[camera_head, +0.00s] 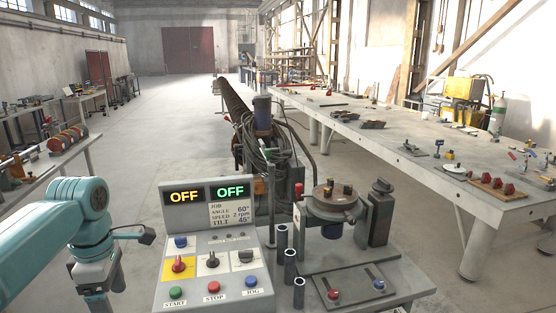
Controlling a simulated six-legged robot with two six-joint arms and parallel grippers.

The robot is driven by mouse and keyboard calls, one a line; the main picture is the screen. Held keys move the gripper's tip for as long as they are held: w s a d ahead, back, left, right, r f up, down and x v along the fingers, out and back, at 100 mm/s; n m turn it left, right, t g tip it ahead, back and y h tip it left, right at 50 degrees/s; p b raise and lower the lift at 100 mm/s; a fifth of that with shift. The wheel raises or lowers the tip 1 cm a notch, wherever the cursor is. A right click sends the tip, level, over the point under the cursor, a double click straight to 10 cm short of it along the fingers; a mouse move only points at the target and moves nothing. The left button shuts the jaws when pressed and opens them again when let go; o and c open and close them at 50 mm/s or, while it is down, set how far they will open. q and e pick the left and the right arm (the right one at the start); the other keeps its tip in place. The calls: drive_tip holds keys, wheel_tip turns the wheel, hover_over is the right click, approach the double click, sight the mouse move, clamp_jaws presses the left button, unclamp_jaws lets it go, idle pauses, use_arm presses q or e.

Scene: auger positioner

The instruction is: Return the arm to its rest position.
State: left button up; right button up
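My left arm, teal and grey, comes in from the lower left. Its gripper (98,283) points down at the bottom edge, left of the control panel (200,245) and apart from it. The finger ends are cut off or unclear, so I cannot tell whether it is open or shut. The panel has two displays reading OFF, a red knob on a yellow plate (179,265), a black knob (211,260), a switch (244,257), and green, red and blue buttons. Right of it stands the positioner with a round brown table (335,197). My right gripper is not in view.
Dark upright cylinders (290,267) stand beside the panel. A long grey workbench (420,150) with tools runs along the right. A bench with coloured discs (67,138) is at left.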

use_arm(q)
drive_tip(key=s+d+f+m+g+h, duration=0.1)
drive_tip(key=s+d+f+g, duration=0.15)
drive_tip(key=f, duration=0.65)
drive_tip(key=s+d+f+m+g, duration=0.1)
drive_tip(key=s+d+f+m, duration=0.15)
drive_tip(key=f, duration=0.65)
drive_tip(key=s+d+f+m+g+h, duration=0.1)
drive_tip(key=s+d+f+g, duration=0.15)
drive_tip(key=f, duration=0.65)
drive_tip(key=s+d+f+m+t+h, duration=0.2)
drive_tip(key=s+d+f+m+t, duration=0.4)
drive_tip(key=s+d+f+m, duration=0.5)
wheel_tip(320, 180, down, 4)
drive_tip(key=s+m, duration=0.2)
drive_tip(key=m, duration=0.1)
drive_tip(key=shift+s, duration=0.3)
drive_tip(key=shift+d+r+m, duration=0.1)
drive_tip(key=shift+m, duration=0.15)
